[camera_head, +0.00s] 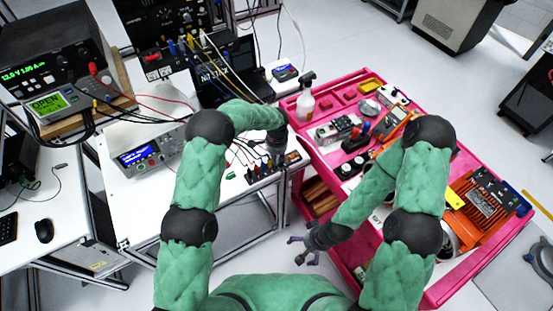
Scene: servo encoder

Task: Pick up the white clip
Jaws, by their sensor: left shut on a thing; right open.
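My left gripper (276,148) points down at the back right edge of the white table, right at a row of dark terminals with coloured leads (268,170). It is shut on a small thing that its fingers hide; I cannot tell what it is. I cannot make out the white clip on its own. My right gripper (303,252) is open and empty, low in front of the pink cart's left side.
The pink cart (440,296) on the right holds a spray bottle (305,101), meters and an orange heat-sink unit (478,208). A bench meter (150,152) and power supply (55,70) stand on the left. The white table's front (150,205) is clear.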

